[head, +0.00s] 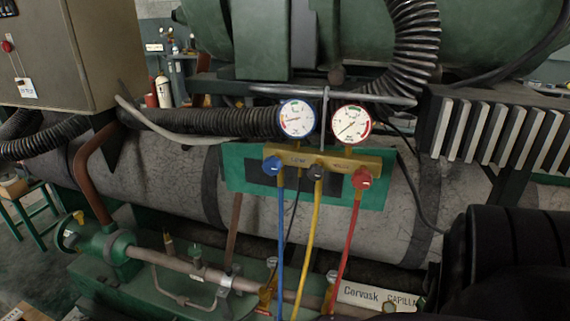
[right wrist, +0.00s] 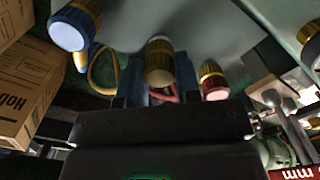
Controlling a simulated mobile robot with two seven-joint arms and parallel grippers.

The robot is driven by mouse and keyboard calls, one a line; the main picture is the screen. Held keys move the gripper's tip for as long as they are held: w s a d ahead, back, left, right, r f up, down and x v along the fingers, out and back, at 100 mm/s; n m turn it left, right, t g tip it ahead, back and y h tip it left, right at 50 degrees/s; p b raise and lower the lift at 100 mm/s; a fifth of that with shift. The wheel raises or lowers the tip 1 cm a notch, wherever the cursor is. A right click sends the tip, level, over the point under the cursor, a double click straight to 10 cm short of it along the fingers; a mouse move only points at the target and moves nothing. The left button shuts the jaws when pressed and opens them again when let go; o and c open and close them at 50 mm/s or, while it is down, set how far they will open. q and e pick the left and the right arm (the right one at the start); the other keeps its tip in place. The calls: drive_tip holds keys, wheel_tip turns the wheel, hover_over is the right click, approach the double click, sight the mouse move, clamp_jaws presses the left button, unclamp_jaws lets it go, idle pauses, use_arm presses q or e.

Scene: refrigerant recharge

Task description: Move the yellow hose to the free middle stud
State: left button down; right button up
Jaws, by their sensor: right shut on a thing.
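The yellow hose (head: 309,240) hangs from the middle of the brass gauge manifold (head: 325,160) in the head view, between the blue hose (head: 280,240) and the red hose (head: 347,245). Its lower end runs out of the frame. In the right wrist view, my right gripper (right wrist: 160,82) is shut on a knurled brass fitting (right wrist: 160,60), apparently the yellow hose's end. A blue-ringed fitting (right wrist: 72,27) is left of it and a red-ringed one (right wrist: 213,82) right of it. The middle stud cannot be told apart. My left gripper is in neither view.
A pipe with valves (head: 190,268) runs along the green base. A white label plate (head: 375,298) is low in the head view. My dark right arm fills the lower right. A cardboard box (right wrist: 22,85) is at left in the right wrist view.

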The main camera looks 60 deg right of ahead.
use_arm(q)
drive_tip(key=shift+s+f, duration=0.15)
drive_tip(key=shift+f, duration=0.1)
use_arm(e)
drive_tip(key=shift+f, duration=0.35)
drive_tip(key=o, duration=1)
drive_tip(key=r, duration=0.1)
drive_tip(key=r+p, duration=0.1)
drive_tip(key=r, duration=0.2)
drive_tip(key=shift+w+d, duration=0.1)
drive_tip(key=shift+w, duration=0.15)
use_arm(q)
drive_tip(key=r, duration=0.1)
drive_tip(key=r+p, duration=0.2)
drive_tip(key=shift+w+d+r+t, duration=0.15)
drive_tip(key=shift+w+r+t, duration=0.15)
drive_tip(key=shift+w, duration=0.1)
use_arm(e)
drive_tip(key=r, duration=0.7)
drive_tip(key=shift+s, duration=0.3)
